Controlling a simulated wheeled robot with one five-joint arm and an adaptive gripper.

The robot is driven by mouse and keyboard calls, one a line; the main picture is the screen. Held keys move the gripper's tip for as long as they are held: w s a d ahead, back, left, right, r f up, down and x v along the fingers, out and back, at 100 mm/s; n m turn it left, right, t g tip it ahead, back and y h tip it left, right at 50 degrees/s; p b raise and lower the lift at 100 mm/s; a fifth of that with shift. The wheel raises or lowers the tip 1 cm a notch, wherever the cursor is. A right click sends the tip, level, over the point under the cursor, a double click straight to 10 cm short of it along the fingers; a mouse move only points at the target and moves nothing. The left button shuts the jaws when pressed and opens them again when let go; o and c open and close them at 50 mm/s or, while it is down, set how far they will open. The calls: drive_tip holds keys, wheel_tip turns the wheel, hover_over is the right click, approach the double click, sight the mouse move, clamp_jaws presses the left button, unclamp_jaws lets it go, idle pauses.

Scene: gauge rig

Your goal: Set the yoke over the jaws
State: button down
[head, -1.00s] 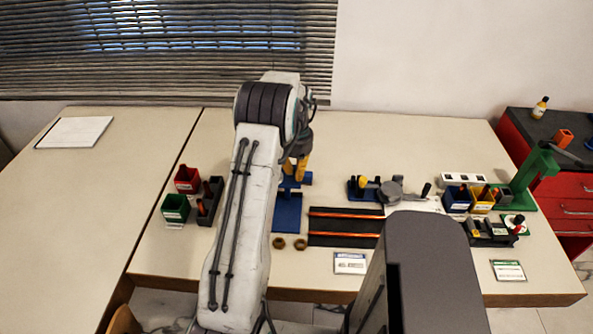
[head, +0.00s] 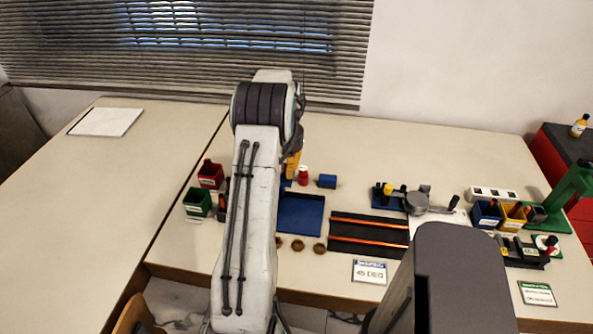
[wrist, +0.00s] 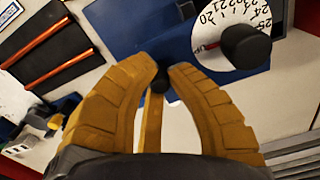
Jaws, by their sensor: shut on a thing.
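My gripper (wrist: 165,82) has its ochre fingers closed on a small black knob-like part (wrist: 158,84) in the wrist view. A narrow ochre bar (wrist: 152,125) runs from it between the fingers. I cannot tell whether this is the yoke. In the head view my gripper (head: 292,165) is mostly hidden behind my arm, above the back of a blue plate (head: 301,214). The blue plate also shows in the wrist view (wrist: 115,22), beside a white numbered dial (wrist: 212,52) with a black knob (wrist: 243,46). I cannot make out the jaws clearly.
A red part (head: 303,175) and a blue cylinder (head: 327,181) stand behind the plate. A black mat (head: 368,228) with orange rods lies to the right. Brass rings (head: 320,248) lie in front. Red (head: 210,174) and green (head: 197,202) bins are at left.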

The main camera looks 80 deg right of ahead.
drive_tip(key=shift+w+f, duration=0.1)
drive_tip(key=shift+w, duration=0.05)
drive_tip(key=c, duration=1.4)
unclamp_jaws()
drive_tip(key=shift+w, duration=0.2)
drive_tip(key=shift+c, duration=0.2)
drive_tip(key=shift+o, duration=1.2)
drive_tip(key=shift+s, duration=0.1)
wheel_tip(320, 180, up, 12)
